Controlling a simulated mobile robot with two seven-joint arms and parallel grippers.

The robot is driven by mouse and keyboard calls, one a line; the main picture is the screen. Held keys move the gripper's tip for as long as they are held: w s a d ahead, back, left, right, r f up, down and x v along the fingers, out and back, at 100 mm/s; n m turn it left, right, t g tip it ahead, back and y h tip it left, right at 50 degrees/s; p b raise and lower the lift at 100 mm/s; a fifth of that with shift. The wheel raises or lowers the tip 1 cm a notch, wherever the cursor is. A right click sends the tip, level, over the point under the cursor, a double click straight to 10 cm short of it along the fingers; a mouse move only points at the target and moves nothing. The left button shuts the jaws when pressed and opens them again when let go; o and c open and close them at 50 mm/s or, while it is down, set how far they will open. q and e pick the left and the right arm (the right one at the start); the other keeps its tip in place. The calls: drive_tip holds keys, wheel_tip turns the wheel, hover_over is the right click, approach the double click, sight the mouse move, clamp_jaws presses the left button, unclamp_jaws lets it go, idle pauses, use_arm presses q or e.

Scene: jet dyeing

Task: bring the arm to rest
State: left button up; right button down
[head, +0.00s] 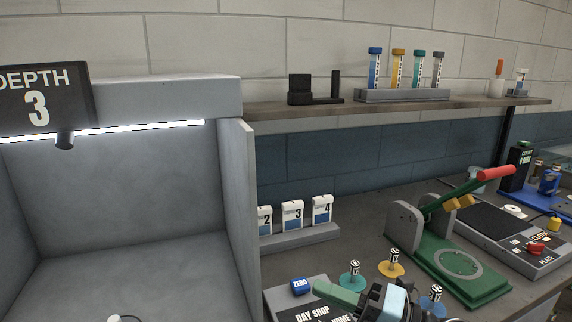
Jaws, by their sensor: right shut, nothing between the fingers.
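My right gripper (384,301) is at the bottom edge of the head view, right of centre, cut off by the frame. It is dark with a pale blue block on top. It is shut, and I see nothing held in it. A pale green bar (338,294) shows just left of it; I cannot tell whether they touch. My left gripper is not in view.
A grey booth (246,200) stands left. Knobbed discs, teal (354,278), yellow (391,264) and blue (434,301), surround the gripper. A green press (462,268) with a red-ended lever stands right. White numbered blocks (292,214) stand behind. A shelf (460,103) holds coloured tubes.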

drive_tip(key=d+f+m+t+h, duration=0.2)
drive_tip(key=d+m+t+h, duration=0.6)
drive_tip(key=m+t, duration=0.65)
drive_tip(key=s+d+f+m+g+h, duration=0.3)
drive_tip(key=d+f+m+g+h, duration=0.1)
drive_tip(key=f+m+h, duration=0.25)
drive_tip(key=s+d+f+m+g+h, duration=0.3)
drive_tip(key=d+f+m+h, duration=0.2)
drive_tip(key=f+m, duration=0.25)
drive_tip(key=s+d+f+m+g, duration=0.25)
drive_tip(key=s+f+g, duration=0.45)
drive_tip(key=s+f, duration=0.4)
drive_tip(key=s+a+f+m+g+y, duration=0.1)
drive_tip(key=s+a+f+g, duration=0.2)
drive_tip(key=s, duration=0.6)
drive_tip(key=s+f+g+y, duration=0.1)
drive_tip(key=s+f+g, duration=0.1)
drive_tip(key=s+g, duration=0.5)
drive_tip(key=w+a+f+t+y+p, duration=0.1)
drive_tip(key=w+a+f+t, duration=0.2)
drive_tip(key=f+t, duration=0.5)
drive_tip(key=shift+w+a+f+t, duration=0.15)
drive_tip(key=shift+w+a+t, duration=0.05)
drive_tip(key=shift+w+t, duration=0.7)
